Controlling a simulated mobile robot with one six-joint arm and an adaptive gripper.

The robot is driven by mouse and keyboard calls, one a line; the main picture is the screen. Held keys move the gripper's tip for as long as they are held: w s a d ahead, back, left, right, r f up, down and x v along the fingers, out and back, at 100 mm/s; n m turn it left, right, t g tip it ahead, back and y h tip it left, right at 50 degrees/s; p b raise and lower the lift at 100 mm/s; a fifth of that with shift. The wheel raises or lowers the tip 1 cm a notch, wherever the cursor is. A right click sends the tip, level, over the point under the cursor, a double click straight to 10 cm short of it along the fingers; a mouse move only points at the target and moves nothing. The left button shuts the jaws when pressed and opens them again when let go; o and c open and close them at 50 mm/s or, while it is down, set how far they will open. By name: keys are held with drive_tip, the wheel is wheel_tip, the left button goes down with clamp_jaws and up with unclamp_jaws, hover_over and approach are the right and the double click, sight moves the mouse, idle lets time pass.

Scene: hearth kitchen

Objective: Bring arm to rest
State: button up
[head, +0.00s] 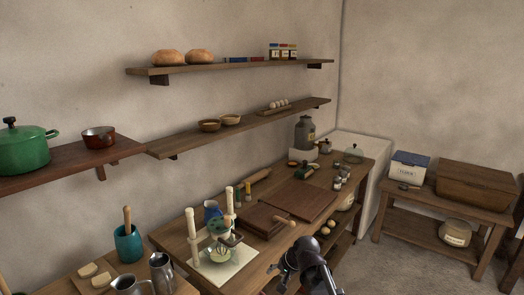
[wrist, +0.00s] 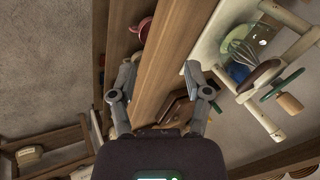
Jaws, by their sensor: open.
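My gripper (wrist: 158,75) shows in the wrist view with its two fingers spread apart. Nothing is held between them; the wooden worktable's edge (wrist: 172,50) shows behind the gap. In the head view my dark arm stands at the bottom centre, in front of the worktable's (head: 262,268) front edge. The fingers are hard to make out there.
A stand with a whisk (head: 220,255) is on the table near my arm; the whisk (wrist: 243,50) also shows at right in the wrist view. Open floor (head: 400,265) is at right.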

drive_tip(key=s+d+f+n+g+h, duration=0.2)
drive_tip(key=s+d+n+g+h, duration=0.1)
drive_tip(key=s+d, duration=0.9)
drive_tip(key=shift+s+d+f+g+h, duration=0.15)
drive_tip(key=shift+s+f+g+h, duration=0.15)
drive_tip(key=shift+s+h, duration=0.65)
